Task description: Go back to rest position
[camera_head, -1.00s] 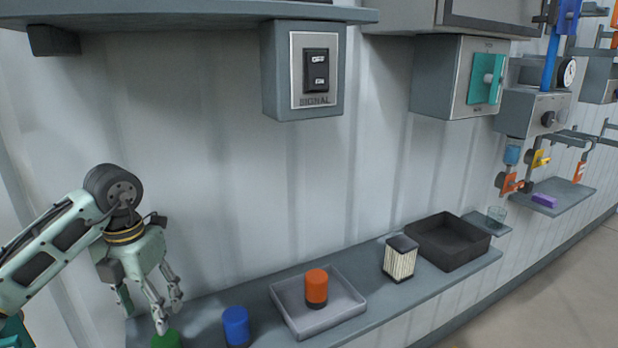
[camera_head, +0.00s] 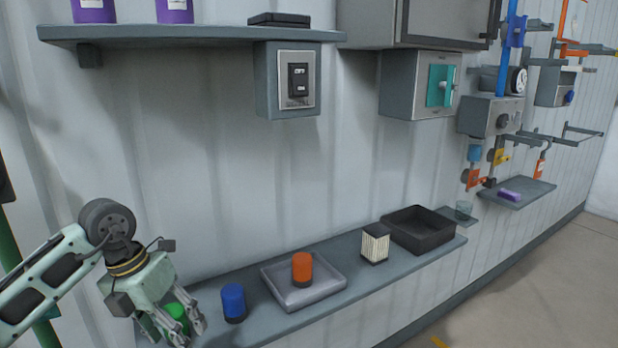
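My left gripper (camera_head: 172,333) is at the lower left, fingers pointing down, near the left end of the lower shelf (camera_head: 262,322). Its fingers appear spread. A green cylinder (camera_head: 176,315) shows just behind the fingers; I cannot tell whether they touch it. My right gripper is out of view. A blue cylinder (camera_head: 233,301) with a dark base stands on the shelf to the right of the gripper. An orange cylinder (camera_head: 302,268) stands in a shallow grey tray (camera_head: 330,287).
A ribbed filter block (camera_head: 375,244) and a black bin (camera_head: 440,233) stand further right on the shelf. A signal switch box (camera_head: 288,82) hangs under the upper shelf (camera_head: 200,36). A box with a teal switch (camera_head: 438,86) is right of it. Open floor (camera_head: 520,270) lies at the lower right.

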